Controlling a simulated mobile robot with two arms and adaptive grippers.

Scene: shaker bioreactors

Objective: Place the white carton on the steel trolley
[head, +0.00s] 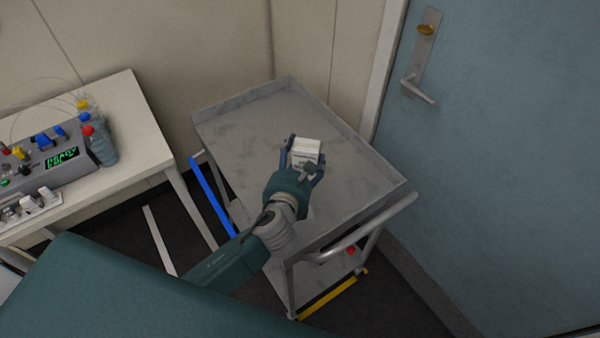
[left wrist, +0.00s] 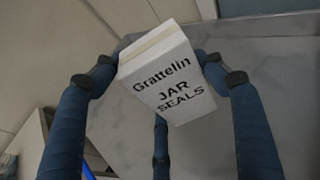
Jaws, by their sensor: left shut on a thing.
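The white carton (head: 306,149) is between the fingers of my left gripper (head: 303,165), which is shut on it. In the left wrist view the carton (left wrist: 168,75) reads "Grattelin JAR SEALS", and finger pads of the gripper (left wrist: 165,85) press its two sides. The steel trolley (head: 240,125) has a bare grey top with a raised rim. The carton is over the middle of this top; I cannot tell whether it touches the surface. The trolley top also shows behind the carton in the left wrist view (left wrist: 270,80). My right gripper is not in view.
A white table (head: 130,100) at the left holds a control box (head: 60,150) with a green display, and bottles (head: 100,145) with coloured caps. A blue door (head: 500,150) is at the right. The trolley's handle (head: 365,228) is at its near right end. The rest of its top is clear.

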